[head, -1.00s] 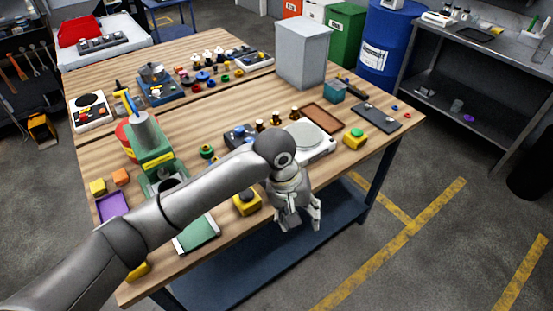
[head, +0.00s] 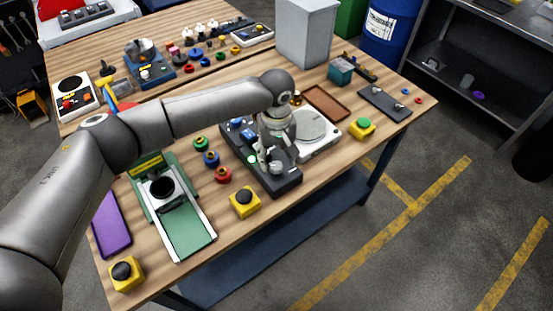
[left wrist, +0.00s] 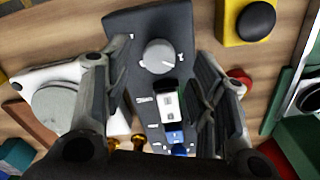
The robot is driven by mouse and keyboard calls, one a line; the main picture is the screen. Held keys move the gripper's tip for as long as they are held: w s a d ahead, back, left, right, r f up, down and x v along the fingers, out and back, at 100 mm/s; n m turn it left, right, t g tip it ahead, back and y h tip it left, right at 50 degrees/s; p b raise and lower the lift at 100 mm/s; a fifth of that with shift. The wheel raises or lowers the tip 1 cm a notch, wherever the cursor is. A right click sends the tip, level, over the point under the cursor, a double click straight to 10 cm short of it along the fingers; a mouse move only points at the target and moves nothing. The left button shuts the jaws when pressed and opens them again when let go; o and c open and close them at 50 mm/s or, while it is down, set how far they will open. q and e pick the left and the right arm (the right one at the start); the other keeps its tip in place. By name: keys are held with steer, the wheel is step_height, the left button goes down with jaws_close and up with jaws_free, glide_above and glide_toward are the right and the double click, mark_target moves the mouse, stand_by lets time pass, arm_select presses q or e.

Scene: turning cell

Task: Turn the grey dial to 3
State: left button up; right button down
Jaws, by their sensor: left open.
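The grey dial (left wrist: 158,56) is a round knob on a dark control panel (left wrist: 150,20). In the left wrist view a pale mark on the dial points toward the lower right. Small white marks surround it, too small to read surely. My left gripper (left wrist: 160,72) is open, with one finger on each side of the dial and panel, apart from the dial in the picture. In the head view my left gripper (head: 274,158) is over the panel (head: 286,184), pointing down and covering much of it. I cannot tell its height above the dial.
On the panel are a black-and-white switch (left wrist: 168,104) and a blue part (left wrist: 177,137). A white scale (head: 318,132) stands close on the right. A yellow box with a black button (head: 245,202) and a red ring piece (head: 223,175) lie to the left. A green fixture (head: 185,232) stands further left.

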mark_target(277, 165)
arm_select(q)
step_height(277, 165, down, 4)
steer(key=shift+w+r, duration=0.1)
steer(key=shift+r, duration=0.1)
steer(key=shift+c, duration=2.2)
steer(key=c, duration=0.5)
steer(key=shift+c, duration=0.5)
steer(key=shift+p, duration=0.3)
steer(key=shift+m, duration=0.4)
steer(key=m+p, duration=0.2)
steer(key=m, duration=0.2)
steer(key=shift+m, duration=0.4)
steer(key=m+p, duration=0.1)
steer(key=m, duration=0.4)
steer(key=m+p, duration=0.1)
steer(key=m, duration=0.5)
steer(key=shift+m, duration=0.4)
steer(key=m, duration=0.6)
steer(key=shift+m, duration=0.3)
arm_select(e)
steer(key=shift+t, duration=0.3)
steer(key=w+r, duration=0.2)
steer(key=r, duration=0.1)
steer(key=w+r, duration=0.1)
steer(key=shift+w+a+r, duration=0.1)
steer(key=shift+w+r, duration=0.15)
steer(key=shift+r, duration=0.1)
